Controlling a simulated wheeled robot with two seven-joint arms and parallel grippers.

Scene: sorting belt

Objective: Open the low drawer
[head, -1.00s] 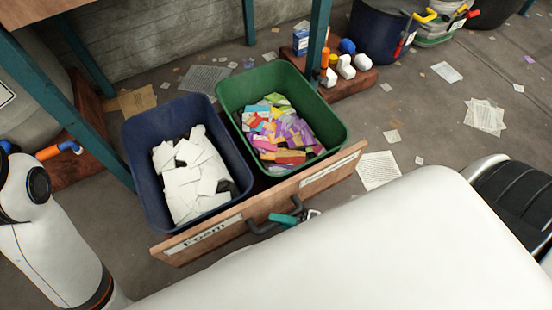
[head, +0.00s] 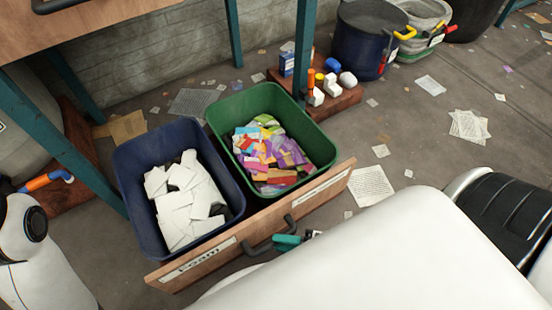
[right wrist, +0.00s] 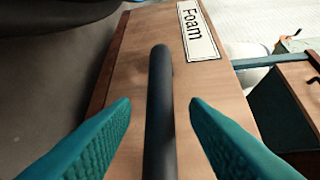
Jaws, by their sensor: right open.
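The low drawer (head: 225,245) stands pulled out from under the table, with a blue bin and a green bin in it. Its wooden front has a "Foam" label (head: 197,263) at the left and another label at the right. A dark bar handle (head: 262,247) is on the front. My right gripper (head: 289,240) is at the handle. In the right wrist view the handle (right wrist: 160,110) runs between the open teal fingers (right wrist: 160,102), with a gap on each side. My left arm shows at the left edge of the head view; its gripper is out of view.
The blue bin (head: 128,178) holds white pieces and the green bin (head: 320,143) holds coloured pieces. Teal table legs (head: 304,45) stand behind and at the left. Bottles on a wooden board (head: 345,98) and scattered papers (head: 371,188) lie beyond the drawer's right end.

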